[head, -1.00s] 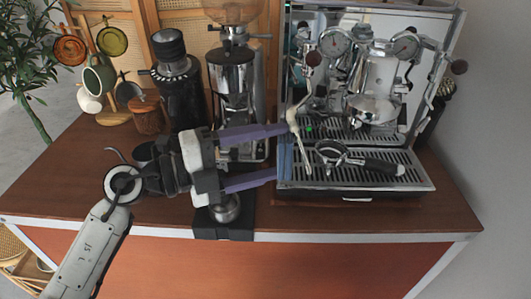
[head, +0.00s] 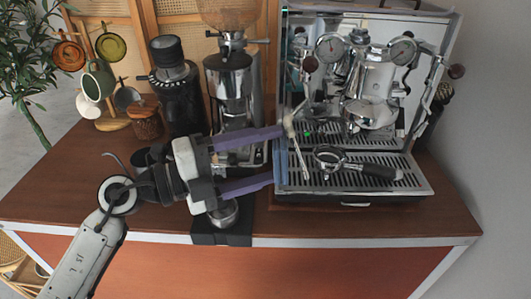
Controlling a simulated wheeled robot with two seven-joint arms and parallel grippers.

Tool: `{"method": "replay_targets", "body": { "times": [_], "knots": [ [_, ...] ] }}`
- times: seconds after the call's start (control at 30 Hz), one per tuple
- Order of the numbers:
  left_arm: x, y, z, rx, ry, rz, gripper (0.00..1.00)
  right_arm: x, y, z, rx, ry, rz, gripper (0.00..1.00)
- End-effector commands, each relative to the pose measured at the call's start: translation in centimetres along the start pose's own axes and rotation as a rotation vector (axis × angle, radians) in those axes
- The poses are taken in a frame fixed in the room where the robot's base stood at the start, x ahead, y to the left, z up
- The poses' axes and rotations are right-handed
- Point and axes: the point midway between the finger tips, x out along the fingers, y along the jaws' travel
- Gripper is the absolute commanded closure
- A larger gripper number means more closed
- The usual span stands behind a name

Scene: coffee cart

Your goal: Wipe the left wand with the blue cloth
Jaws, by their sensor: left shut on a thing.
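The left wand (head: 301,153) hangs at the left front of the espresso machine (head: 404,184), with a beige stained patch partway along it. My left gripper (head: 278,155) has purple fingers pointing right at the machine's left edge, close to the wand. It is shut on what looks like the blue cloth (head: 283,158), a pale blue strip between the spread fingertips. The strip is partly hidden and hard to tell from the machine's side. I cannot tell whether the cloth touches the wand. My right gripper is out of view.
A portafilter (head: 376,171) lies on the drip tray. A grinder (head: 228,85), a black grinder (head: 174,90), a wooden jar (head: 146,121) and a mug rack (head: 114,124) stand left. A metal cup (head: 224,213) sits below my gripper. The counter's front right (head: 400,221) is clear.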

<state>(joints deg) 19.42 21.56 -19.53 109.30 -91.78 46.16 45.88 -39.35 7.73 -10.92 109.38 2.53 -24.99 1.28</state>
Motion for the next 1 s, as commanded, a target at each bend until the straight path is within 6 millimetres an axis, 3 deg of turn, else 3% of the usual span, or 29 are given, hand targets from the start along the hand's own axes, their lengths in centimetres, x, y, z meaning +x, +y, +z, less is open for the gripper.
{"method": "replay_targets", "body": {
  "times": [0.1, 0.47, 1.0],
  "knots": [
    [0.1, 0.5, -0.8, 0.000, 0.014, 0.005, 0.77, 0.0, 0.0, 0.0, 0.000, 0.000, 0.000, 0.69],
    [-0.2, 0.9, -0.6, -0.001, 0.011, 0.012, 0.77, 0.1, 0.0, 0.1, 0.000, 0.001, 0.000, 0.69],
    [-5.1, 1.1, 1.7, -0.001, 0.007, 0.016, 0.77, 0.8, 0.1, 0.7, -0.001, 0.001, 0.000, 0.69]
  ]
}}
